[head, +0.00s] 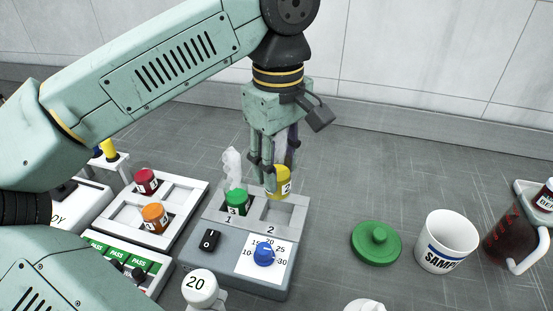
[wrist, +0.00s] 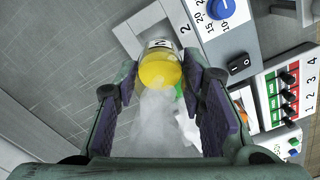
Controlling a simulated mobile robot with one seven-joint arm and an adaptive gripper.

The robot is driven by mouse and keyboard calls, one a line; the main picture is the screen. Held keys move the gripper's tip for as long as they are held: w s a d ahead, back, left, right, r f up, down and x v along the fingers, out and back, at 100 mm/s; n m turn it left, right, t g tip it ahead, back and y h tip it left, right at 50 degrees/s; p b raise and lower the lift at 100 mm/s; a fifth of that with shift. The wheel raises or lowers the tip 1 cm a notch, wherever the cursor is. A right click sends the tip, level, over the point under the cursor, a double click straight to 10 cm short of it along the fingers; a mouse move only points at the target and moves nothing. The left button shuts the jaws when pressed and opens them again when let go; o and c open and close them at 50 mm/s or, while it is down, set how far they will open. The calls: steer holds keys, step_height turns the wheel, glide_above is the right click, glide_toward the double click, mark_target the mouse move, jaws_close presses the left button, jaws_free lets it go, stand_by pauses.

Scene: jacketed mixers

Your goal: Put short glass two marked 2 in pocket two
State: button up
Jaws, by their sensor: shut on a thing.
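The short glass two (head: 281,178) is yellow, with a white label marked 2, and is held between the fingertips of my gripper (head: 268,176). In the wrist view the yellow glass (wrist: 160,70) sits between the two fingers (wrist: 160,92), with pale vapour near it. In the head view the glass appears above or at the rear of pocket two (head: 277,214), the right-hand pocket of the grey mixer, labelled 2. I cannot tell its exact height. A green glass (head: 237,204) marked 3 stands in the pocket labelled 1, with white vapour above it.
A white tray (head: 180,238) at left holds a red glass (head: 146,182) and an orange glass (head: 154,217). The mixer front has a black switch (head: 209,240) and blue dial (head: 264,254). A green lid (head: 377,242), a SAMPLE mug (head: 446,243) and a dark jug (head: 510,235) stand right.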

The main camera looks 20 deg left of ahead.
mark_target(278, 196)
steer(key=shift+f+b, duration=2.95)
steer(key=shift+f, duration=1)
steer(key=o, duration=1.3)
steer(key=shift+o, duration=0.2)
steer(key=o, duration=0.5)
steer(key=shift+c, duration=0.2)
steer(key=shift+r, duration=0.1)
steer(key=shift+r+p, duration=2.3)
steer(key=shift+r, duration=0.65)
